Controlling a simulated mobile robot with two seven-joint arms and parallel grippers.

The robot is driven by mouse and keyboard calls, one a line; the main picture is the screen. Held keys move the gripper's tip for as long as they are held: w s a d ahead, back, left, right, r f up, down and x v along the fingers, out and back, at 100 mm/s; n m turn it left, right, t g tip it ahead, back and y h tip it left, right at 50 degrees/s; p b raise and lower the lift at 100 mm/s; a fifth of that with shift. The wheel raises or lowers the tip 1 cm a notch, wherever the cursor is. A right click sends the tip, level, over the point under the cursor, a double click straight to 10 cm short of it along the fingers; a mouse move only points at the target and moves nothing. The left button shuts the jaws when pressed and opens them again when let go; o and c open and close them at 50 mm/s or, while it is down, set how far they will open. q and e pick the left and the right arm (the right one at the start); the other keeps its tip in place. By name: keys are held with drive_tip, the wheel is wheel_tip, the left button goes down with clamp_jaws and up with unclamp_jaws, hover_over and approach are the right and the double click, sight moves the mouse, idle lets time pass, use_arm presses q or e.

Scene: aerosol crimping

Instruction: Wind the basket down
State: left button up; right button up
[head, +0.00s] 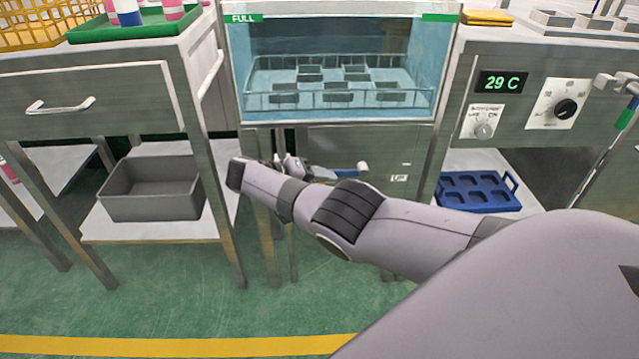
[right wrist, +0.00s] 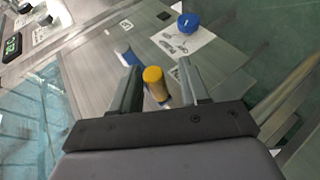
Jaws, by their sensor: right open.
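The wire basket (head: 338,98) sits inside the glass-fronted tank (head: 335,121) in the head view, holding several dark items in the water. Below the tank's front, a lever with a blue part (head: 345,176) shows partly behind my right arm. In the right wrist view, my right gripper (right wrist: 158,70) is open. A yellow-topped peg (right wrist: 153,82) stands between its two fingers, with gaps visible beside it. I cannot tell whether it belongs to the lever. In the head view my arm hides the fingertips and much of the panel. My left gripper is not in view.
A round blue knob (right wrist: 188,23) and a picture label (right wrist: 180,41) are on the front panel. A blue tray (head: 478,191) sits on the right shelf, a grey bin (head: 152,188) on the left one. A control panel reading 29 C (head: 502,82) is at right.

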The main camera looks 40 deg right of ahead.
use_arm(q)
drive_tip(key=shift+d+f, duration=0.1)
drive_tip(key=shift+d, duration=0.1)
use_arm(e)
drive_tip(key=v, duration=0.7)
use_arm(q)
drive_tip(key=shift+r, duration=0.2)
use_arm(e)
drive_tip(key=shift+a, duration=0.1)
